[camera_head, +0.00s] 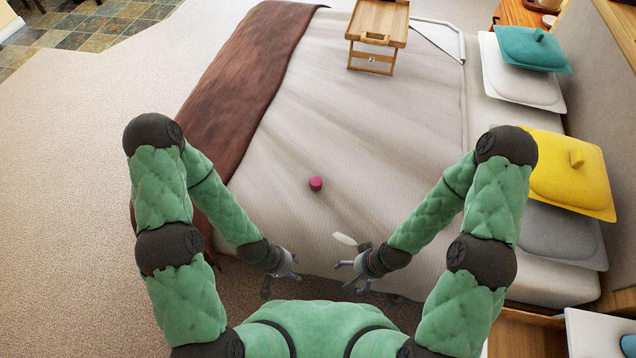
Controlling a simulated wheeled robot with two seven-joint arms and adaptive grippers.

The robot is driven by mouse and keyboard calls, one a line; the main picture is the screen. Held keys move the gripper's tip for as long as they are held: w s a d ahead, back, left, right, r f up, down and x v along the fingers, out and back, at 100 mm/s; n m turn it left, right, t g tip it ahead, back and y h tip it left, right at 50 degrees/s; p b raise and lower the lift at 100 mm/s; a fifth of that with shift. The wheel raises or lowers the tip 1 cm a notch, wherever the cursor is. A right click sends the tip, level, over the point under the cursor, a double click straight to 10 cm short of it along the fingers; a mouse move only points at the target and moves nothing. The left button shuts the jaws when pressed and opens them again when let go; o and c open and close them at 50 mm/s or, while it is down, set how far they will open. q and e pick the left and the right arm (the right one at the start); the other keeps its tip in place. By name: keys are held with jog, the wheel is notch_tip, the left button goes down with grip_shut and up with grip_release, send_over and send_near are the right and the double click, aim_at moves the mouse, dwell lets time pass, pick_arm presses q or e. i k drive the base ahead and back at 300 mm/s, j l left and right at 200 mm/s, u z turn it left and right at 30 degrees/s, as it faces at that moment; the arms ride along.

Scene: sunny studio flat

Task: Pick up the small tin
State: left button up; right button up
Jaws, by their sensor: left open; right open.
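A small round pink-red tin (316,183) sits on the pale bedspread of the bed (340,120), near the middle of the view. My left gripper (296,268) is open and empty, below and a little left of the tin, near the bed's near edge. My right gripper (340,276) is open, below and right of the tin. Both grippers are apart from the tin. A small white, flat oval shape (345,239) shows just above my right gripper; I cannot tell what it is.
A brown throw (250,70) lies along the bed's left side. A wooden bed tray (378,20) stands at the far end. Teal (530,48), yellow (570,175) and grey (560,235) cushions lie on the right. The bedspread around the tin is clear.

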aim_at(315, 182)
jog(key=u, duration=0.1)
jog(key=i+j, duration=0.1)
jog(key=j, duration=0.45)
jog(key=i+j, duration=0.1)
jog(key=j, duration=0.5)
jog(key=i+j, duration=0.1)
jog(key=j, duration=0.45)
